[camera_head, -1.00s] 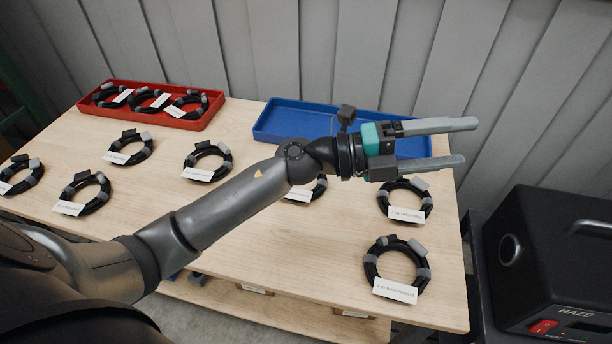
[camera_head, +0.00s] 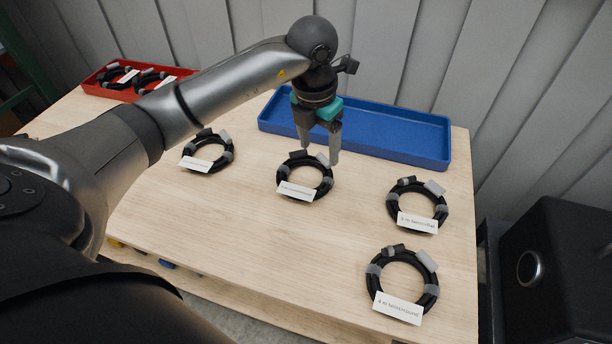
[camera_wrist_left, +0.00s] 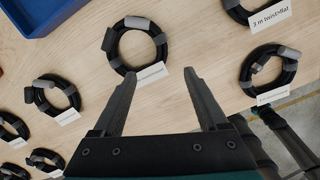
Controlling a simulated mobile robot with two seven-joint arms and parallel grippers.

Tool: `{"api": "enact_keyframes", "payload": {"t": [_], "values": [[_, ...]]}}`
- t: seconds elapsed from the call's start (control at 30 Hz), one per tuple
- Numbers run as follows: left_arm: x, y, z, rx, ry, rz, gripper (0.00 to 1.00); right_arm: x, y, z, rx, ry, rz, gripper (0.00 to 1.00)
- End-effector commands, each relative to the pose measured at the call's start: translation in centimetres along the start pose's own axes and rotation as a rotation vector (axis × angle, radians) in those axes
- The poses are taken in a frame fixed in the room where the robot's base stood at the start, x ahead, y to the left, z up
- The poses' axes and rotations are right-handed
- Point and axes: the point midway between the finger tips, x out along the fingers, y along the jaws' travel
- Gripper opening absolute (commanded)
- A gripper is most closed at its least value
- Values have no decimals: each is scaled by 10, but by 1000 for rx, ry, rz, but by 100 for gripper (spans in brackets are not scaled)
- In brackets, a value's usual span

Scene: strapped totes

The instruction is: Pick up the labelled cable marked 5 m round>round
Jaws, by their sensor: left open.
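A coiled black cable (camera_head: 283,178) with grey straps and a white label (camera_head: 299,192) lies on the table below my left gripper (camera_head: 319,152). Its label text is too small to read surely. The gripper is open, empty and points down at the coil's far side in the head view. In the left wrist view the fingertips (camera_wrist_left: 160,76) are apart near the same coil (camera_wrist_left: 113,56), with its label (camera_wrist_left: 153,72) between them. I cannot tell whether they touch it.
Other labelled coils lie around: one (camera_head: 442,212) seems marked 3 m twist>flat, one (camera_head: 372,283) 4 m twist>round, and one (camera_head: 228,157) is unreadable. An empty blue tray (camera_head: 400,154) stands behind. A red tray (camera_head: 97,91) holds coils. A black machine (camera_head: 560,250) stands right.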

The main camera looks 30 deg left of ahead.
Motion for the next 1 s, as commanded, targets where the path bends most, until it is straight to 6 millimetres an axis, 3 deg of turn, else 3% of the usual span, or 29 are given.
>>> {"api": "enact_keyframes", "payload": {"t": [0.1, 0.3, 0.57, 0.8, 1.0], "values": [[31, -1, -2, 0, 6, -2, 76, 6, 2, 2, -2, -2, 2, 50], [66, -2, -1, 1, 4, -4, 76, 12, 4, 3, -3, -2, 5, 50], [85, -2, -1, 2, 2, -5, 76, 16, 4, 3, -3, -2, 5, 50], [121, -3, 0, 1, 2, -6, 76, 24, 4, 3, -2, -1, 6, 50], [129, -2, 0, 3, -1, -4, 76, 26, 5, 2, -1, 1, 7, 50]]}}
